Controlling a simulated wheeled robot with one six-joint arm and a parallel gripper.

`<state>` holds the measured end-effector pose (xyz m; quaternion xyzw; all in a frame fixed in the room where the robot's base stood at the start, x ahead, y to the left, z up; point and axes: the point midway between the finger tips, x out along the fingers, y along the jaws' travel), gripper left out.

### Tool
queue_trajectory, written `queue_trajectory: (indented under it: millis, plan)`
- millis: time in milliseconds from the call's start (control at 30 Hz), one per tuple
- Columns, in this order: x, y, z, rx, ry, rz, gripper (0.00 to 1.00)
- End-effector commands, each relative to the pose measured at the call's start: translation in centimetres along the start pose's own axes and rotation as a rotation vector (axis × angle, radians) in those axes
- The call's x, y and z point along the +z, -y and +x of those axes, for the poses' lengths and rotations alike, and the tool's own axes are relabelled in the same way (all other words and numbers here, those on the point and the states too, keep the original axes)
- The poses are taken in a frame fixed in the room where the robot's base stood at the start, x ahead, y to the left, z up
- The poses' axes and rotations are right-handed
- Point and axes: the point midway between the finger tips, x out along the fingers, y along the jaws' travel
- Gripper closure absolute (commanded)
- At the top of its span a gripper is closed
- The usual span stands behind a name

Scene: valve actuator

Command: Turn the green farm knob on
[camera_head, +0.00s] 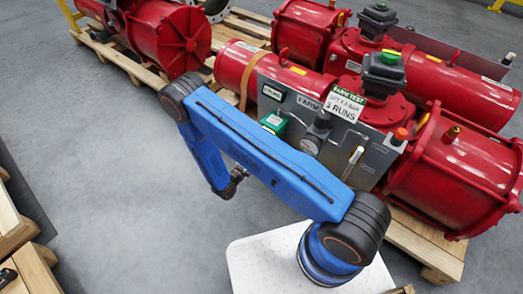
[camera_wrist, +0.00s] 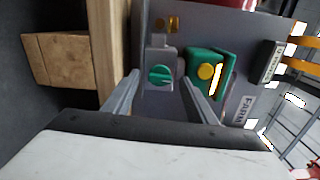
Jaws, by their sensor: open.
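The green knob (camera_wrist: 160,75) is round with a raised bar across its face and sits on a grey box on the panel. My gripper (camera_wrist: 159,79) is open in the wrist view, with one finger on each side of the knob's box. The fingers look apart from the knob; the depth left between them is hard to judge. A "FARM" label (camera_wrist: 243,112) is on the panel right of the knob, and it also shows in the head view (camera_head: 309,102). In the head view my arm hides the knob, and the gripper end (camera_head: 238,175) is small and dark.
Wooden pallet timber (camera_wrist: 107,45) is left of the panel. In the head view, red actuators (camera_head: 460,160) surround the grey panel (camera_head: 350,135), and grey floor (camera_head: 110,170) is clear at left.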

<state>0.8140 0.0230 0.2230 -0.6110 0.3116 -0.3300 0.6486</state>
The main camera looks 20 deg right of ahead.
Motion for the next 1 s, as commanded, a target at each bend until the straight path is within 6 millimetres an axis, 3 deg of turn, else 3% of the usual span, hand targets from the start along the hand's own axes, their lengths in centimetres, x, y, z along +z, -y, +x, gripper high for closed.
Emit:
queue_trajectory:
  millis: [700,1000]
  plan:
    - [0.1,0.0,-12.0,0.000,0.004,0.001,0.48]
    - [0.0,0.0,-14.9,0.000,0.002,0.000,0.48]
